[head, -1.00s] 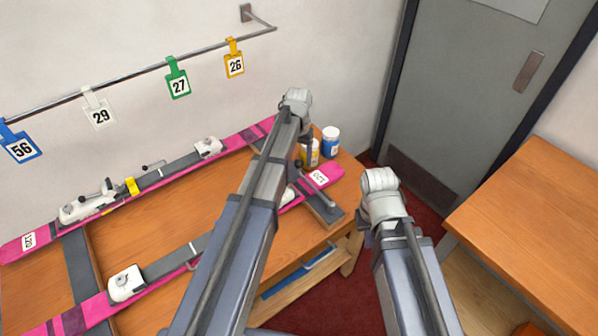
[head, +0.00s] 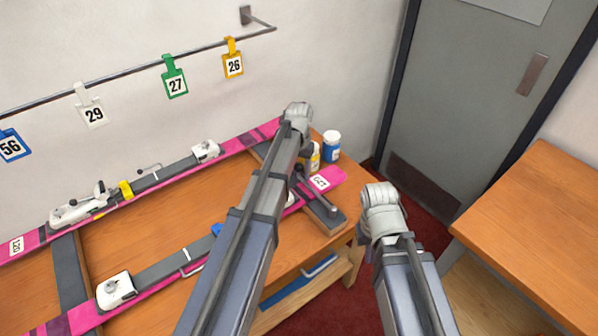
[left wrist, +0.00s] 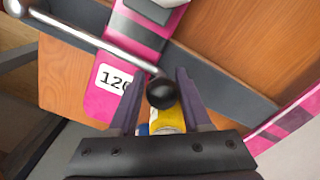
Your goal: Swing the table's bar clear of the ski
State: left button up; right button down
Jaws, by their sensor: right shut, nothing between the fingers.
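The bar is a shiny rod (left wrist: 95,42) with a black ball knob (left wrist: 161,93). In the left wrist view it slants across above the pink near ski (left wrist: 106,75), which carries a white number label. In the head view the near ski (head: 330,178) lies along the bench's front, and part of the bar (head: 318,195) shows beside my left arm. My left gripper (left wrist: 157,82) is open, with one finger on each side of the knob and gaps showing. My left arm hides much of this in the head view. My right gripper (head: 366,240) is shut and empty, right of the bench.
The far pink ski (head: 232,146) lies along the wall side. A yellow-labelled bottle (head: 314,157) and a blue-labelled bottle (head: 331,146) stand at the bench's right end. Number tags hang on a wall rail (head: 130,75). Another wooden table (head: 535,215) stands at right.

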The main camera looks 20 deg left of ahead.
pick_arm(q)
jog(key=shift+a, duration=0.15)
grip_shut()
jog(key=shift+s, duration=0.1)
jog(key=shift+s, duration=0.1)
dwell(0.6)
